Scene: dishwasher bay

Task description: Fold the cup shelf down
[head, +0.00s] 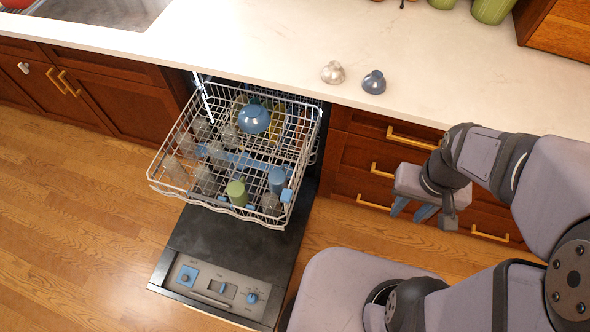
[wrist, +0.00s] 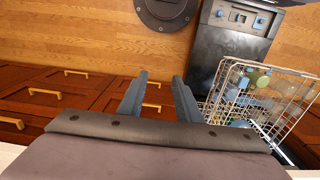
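The white wire rack (head: 160,182) is pulled out over the open dishwasher door and holds glasses and cups. Blue parts show on it: a strip (head: 240,160) across the middle and a small tab (head: 287,195) at the right side. I cannot tell for sure which part is the cup shelf or how it is tilted. My gripper (head: 411,211) is to the right of the rack, in front of the drawers, apart from everything. In the wrist view its two fingers (wrist: 161,82) are spread with nothing between them, and the rack (wrist: 222,85) is at the right.
A blue bowl (head: 254,119), a green cup (head: 237,192) and a blue cup (head: 277,180) are in the rack. The door (head: 230,250) lies open below. Drawer handles (head: 376,205) stick out near my gripper.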

